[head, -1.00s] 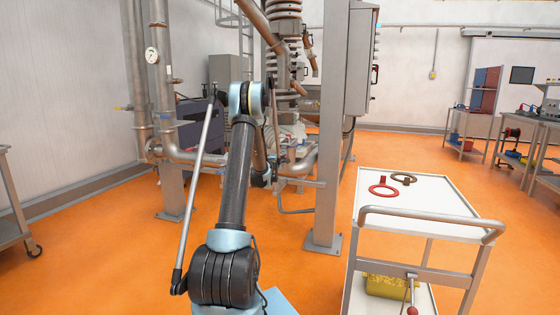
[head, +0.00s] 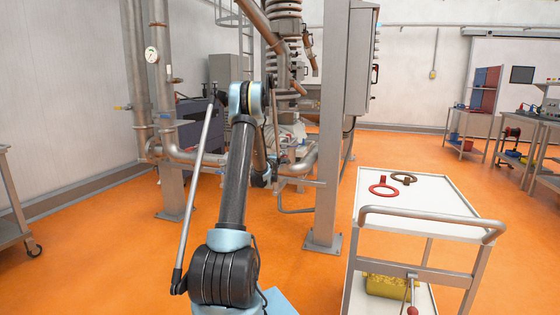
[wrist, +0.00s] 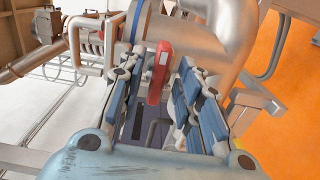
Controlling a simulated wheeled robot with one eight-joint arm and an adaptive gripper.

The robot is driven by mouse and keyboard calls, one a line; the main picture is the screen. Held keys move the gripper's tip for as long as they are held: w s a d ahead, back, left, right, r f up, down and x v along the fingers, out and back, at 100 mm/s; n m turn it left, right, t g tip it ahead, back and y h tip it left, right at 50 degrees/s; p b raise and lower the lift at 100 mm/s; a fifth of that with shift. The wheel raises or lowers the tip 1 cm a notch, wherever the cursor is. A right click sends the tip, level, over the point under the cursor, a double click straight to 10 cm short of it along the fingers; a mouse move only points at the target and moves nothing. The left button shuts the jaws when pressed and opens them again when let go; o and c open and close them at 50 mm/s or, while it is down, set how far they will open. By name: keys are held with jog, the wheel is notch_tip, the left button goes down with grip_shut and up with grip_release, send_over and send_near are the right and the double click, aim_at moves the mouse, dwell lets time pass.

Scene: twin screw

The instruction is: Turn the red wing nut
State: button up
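A red upright piece, which looks like the wing nut (wrist: 161,65), shows in the wrist view in front of a large metal pipe (wrist: 205,42). My gripper (wrist: 158,78) has its two blue-padded fingers spread, one to the left of the red piece and one to the right. Gaps show between the red piece and both fingers, so it appears ungripped. How deep the red piece sits between the fingertips is hard to tell. In the head view my arm reaches toward the pipework, and I cannot make out the gripper or the red piece there.
A white cart (head: 440,217) stands at the right with a red ring (head: 384,190) and a brown ring (head: 404,178) on top. A steel post (head: 327,150) rises just right of the work area. Pipes (head: 185,155) crowd the left.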

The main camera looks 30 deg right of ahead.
jog(key=shift+s+a, duration=0.1)
jog(key=v, duration=1.1)
jog(key=shift+s+a, duration=0.2)
jog(key=shift+a, duration=0.1)
jog(key=s+a+r+m+g+y, duration=0.2)
jog(key=s+a+r+m, duration=0.15)
jog(key=s+a, duration=0.45)
jog(key=s+a+r+m+g+y, duration=0.1)
jog(key=s+a+r+m+g, duration=0.3)
jog(key=a, duration=0.6)
jog(key=s+a+f+g+y, duration=0.1)
jog(key=s+a+f+y, duration=0.2)
jog(key=s+a, duration=0.7)
jog(key=s+a+f+g+y, duration=0.1)
jog(key=s+a+f+y, duration=0.3)
jog(key=s+a, duration=0.7)
jog(key=s+a+f+g+y, duration=0.1)
jog(key=s+a+f+y, duration=0.2)
jog(key=s+a+f, duration=0.4)
jog(key=s+a, duration=0.4)
jog(key=s, duration=0.3)
jog(key=shift+a+y, duration=0.2)
jog(key=shift+y, duration=0.2)
jog(key=shift+w, duration=0.1)
